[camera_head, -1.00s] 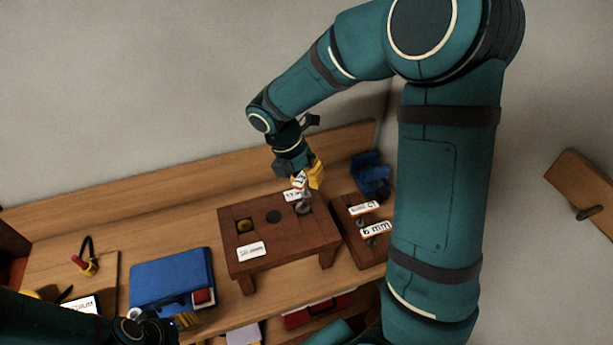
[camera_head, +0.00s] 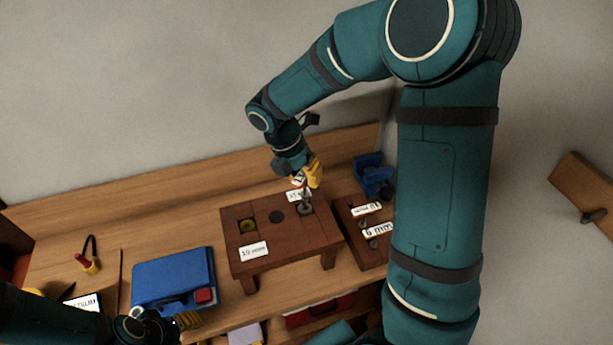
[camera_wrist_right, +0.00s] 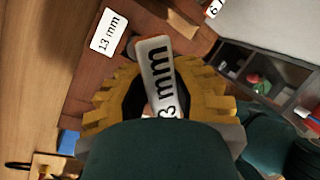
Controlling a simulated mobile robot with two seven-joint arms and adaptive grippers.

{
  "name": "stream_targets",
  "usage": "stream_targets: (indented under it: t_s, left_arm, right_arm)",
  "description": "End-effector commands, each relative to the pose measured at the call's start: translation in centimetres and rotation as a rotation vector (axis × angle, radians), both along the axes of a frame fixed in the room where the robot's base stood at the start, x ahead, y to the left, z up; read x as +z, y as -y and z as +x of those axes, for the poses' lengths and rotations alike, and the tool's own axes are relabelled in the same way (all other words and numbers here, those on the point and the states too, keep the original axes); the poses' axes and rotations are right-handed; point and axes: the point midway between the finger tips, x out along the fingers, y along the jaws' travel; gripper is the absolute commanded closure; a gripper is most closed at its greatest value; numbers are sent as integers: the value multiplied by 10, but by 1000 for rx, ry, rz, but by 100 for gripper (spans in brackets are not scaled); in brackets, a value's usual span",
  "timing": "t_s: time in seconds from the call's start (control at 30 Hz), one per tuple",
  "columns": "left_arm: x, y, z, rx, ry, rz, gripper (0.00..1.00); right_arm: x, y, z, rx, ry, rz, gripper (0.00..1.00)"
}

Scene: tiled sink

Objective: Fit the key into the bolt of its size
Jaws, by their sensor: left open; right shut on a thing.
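The reddish wooden stand (camera_head: 285,250) holds a yellowish bolt (camera_head: 247,226), a dark round one (camera_head: 277,216) and a grey one (camera_head: 305,210) at its right. A white label (camera_head: 253,250) lies at its front left; a 13 mm label (camera_wrist_right: 108,32) is near the grey bolt. My right gripper (camera_head: 313,178) is shut on a key (camera_wrist_right: 158,70) whose tag, partly hidden, reads "3 mm". The key is over the grey bolt; whether it is seated I cannot tell. My left gripper (camera_head: 185,322), open and empty, is at the lower left.
A lower wooden rack (camera_head: 350,240) right of the stand holds other tagged keys, one marked 6 mm (camera_head: 378,230). A blue case (camera_head: 172,280) lies on the bench to the left. A blue bin (camera_head: 374,175) stands behind the rack.

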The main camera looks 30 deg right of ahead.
Motion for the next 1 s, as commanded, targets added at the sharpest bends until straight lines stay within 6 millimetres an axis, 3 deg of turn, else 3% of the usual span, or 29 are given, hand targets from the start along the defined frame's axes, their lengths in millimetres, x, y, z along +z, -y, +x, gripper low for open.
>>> stream_targets:
  t_s: [1.0]
  left_arm:
    - [-11, 0, 0, 0, 0, 0, 54]
  right_arm:
    - [-21, 0, 0, 0, 0, 0, 100]
